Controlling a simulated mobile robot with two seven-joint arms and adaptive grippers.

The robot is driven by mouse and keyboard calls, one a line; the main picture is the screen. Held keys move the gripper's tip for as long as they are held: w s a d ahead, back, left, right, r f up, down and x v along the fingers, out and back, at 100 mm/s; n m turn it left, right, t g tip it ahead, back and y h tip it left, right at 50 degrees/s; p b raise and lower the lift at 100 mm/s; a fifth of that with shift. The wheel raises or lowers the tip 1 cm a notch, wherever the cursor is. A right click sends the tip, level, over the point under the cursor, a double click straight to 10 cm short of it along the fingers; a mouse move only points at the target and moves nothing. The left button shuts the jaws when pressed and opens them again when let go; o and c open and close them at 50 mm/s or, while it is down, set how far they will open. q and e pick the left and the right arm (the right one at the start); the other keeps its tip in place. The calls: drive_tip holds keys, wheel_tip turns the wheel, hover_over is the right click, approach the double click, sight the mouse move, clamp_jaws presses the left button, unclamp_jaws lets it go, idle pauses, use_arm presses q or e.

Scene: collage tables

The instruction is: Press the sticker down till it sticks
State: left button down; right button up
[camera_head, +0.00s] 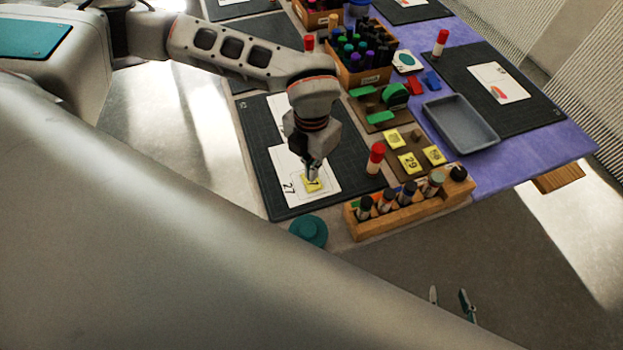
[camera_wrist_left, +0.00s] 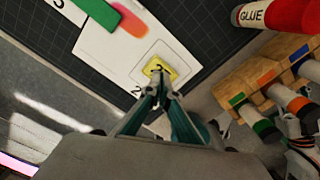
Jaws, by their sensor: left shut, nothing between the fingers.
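A yellow square sticker (camera_head: 309,185) lies on a white card marked 27 (camera_head: 291,189), on a dark cutting mat (camera_head: 256,150). My left gripper (camera_head: 313,178) points down over the sticker with its fingers shut and empty, hiding part of it. In the left wrist view the fingertips (camera_wrist_left: 162,92) meet at the near edge of the sticker (camera_wrist_left: 160,68), inside a printed outline on the card (camera_wrist_left: 98,47). I cannot tell whether they touch it. My right gripper (camera_head: 450,298) shows only as two separated fingertips at the bottom, open and away from the card.
A glue stick (camera_head: 376,158) stands right of the card. A wooden rack of several bottles (camera_head: 410,209) and a teal round object (camera_head: 308,231) are near the front edge. More yellow stickers (camera_head: 409,163) lie on a brown board, with a grey tray (camera_head: 461,122) beyond.

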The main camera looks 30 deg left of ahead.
use_arm(q)
drive_tip(key=shift+f, duration=0.3)
drive_tip(key=shift+f+b, duration=0.65)
drive_tip(key=shift+f, duration=0.1)
idle(0.7)
drive_tip(key=shift+r, duration=0.15)
drive_tip(key=shift+r+p, duration=0.9)
drive_tip(key=shift+r, duration=0.25)
drive_tip(key=shift+r+p, duration=1.3)
drive_tip(key=shift+r, duration=1)
